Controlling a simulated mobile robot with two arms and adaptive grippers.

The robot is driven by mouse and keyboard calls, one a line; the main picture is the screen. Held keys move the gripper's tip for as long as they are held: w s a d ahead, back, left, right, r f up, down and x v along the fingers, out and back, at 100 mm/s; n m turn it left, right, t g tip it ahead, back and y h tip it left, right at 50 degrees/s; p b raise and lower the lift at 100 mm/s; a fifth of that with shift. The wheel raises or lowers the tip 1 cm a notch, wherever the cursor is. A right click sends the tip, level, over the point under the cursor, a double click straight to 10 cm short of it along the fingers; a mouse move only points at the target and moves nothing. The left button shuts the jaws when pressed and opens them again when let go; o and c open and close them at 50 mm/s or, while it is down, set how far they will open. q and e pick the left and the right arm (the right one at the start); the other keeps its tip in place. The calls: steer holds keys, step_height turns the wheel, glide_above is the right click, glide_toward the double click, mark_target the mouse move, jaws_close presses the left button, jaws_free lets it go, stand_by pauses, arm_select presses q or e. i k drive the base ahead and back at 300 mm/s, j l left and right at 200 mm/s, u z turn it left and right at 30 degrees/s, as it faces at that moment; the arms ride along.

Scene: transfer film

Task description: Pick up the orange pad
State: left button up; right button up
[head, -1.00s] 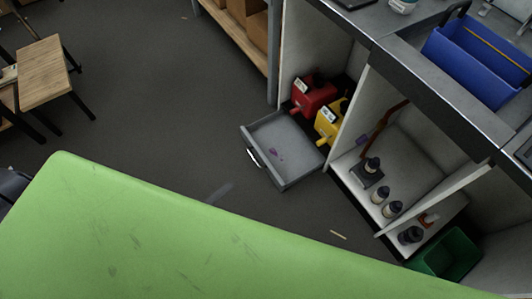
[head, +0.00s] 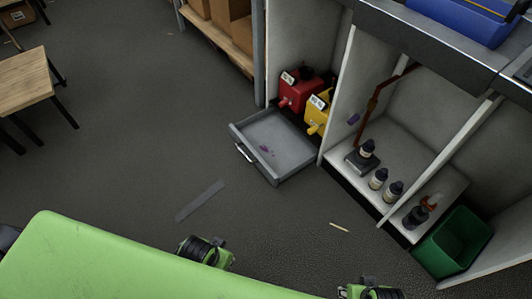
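I cannot make out an orange pad for certain. A small orange-red patch (head: 430,201) shows in the head view beside a dark bottle (head: 416,217) at the right end of the cabinet's low white shelf; it is too small to tell what it is. Two green-and-black parts, which look like parts of my arms, show at the bottom edge. No gripper fingers can be made out.
A grey drawer (head: 275,142) sticks out over the floor. Red (head: 300,93) and yellow (head: 317,117) containers stand behind it. A green bin (head: 453,242) is at right, a wooden table (head: 25,80) at left. The dark floor between is mostly clear.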

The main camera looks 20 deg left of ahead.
mark_target(431, 202)
steer(key=z, duration=1.2)
